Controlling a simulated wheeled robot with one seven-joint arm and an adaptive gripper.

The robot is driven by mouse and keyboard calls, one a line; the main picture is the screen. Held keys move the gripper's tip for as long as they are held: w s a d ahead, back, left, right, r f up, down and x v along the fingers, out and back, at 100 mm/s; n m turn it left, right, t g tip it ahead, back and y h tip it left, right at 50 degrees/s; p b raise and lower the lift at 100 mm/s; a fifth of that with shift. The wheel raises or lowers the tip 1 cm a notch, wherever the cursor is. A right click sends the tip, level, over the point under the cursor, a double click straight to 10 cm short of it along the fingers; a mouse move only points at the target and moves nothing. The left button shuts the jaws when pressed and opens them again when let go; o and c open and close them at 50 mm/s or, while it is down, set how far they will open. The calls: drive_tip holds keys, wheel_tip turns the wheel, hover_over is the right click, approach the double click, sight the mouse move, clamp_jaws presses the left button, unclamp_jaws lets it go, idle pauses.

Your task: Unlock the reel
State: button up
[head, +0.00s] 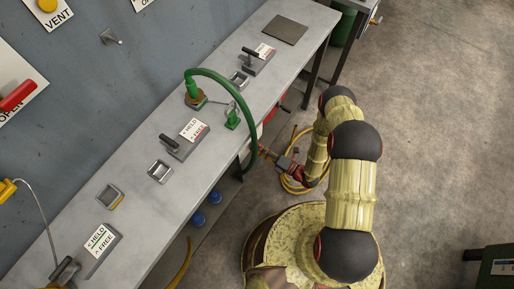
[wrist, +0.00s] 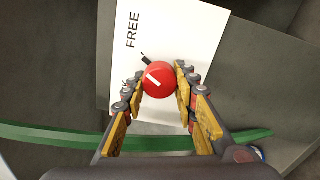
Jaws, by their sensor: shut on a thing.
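My gripper (wrist: 158,84) is shut on a red ball knob (wrist: 157,76) with a short white line on it, in the wrist view. A dark stem shows just behind the knob. Behind it is a white label (wrist: 180,40) with the word FREE, turned on its side; the label's other words are hidden by the knob and fingers. In the head view my gripper (head: 268,154) is low beside the bench's front edge, and the knob cannot be made out. I cannot make out the reel itself for certain in either view.
A green hose (head: 238,88) arches over the grey bench (head: 215,165) and hangs down its front near my gripper; it also crosses the wrist view (wrist: 60,137). Other levers with HELD and FREE labels (head: 98,240) stand on the bench. A yellow hose coil (head: 292,184) lies on the floor.

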drive_tip(key=shift+m, duration=0.6)
drive_tip(key=o, duration=1.2)
drive_tip(key=shift+c, duration=0.2)
drive_tip(key=v, duration=1.2)
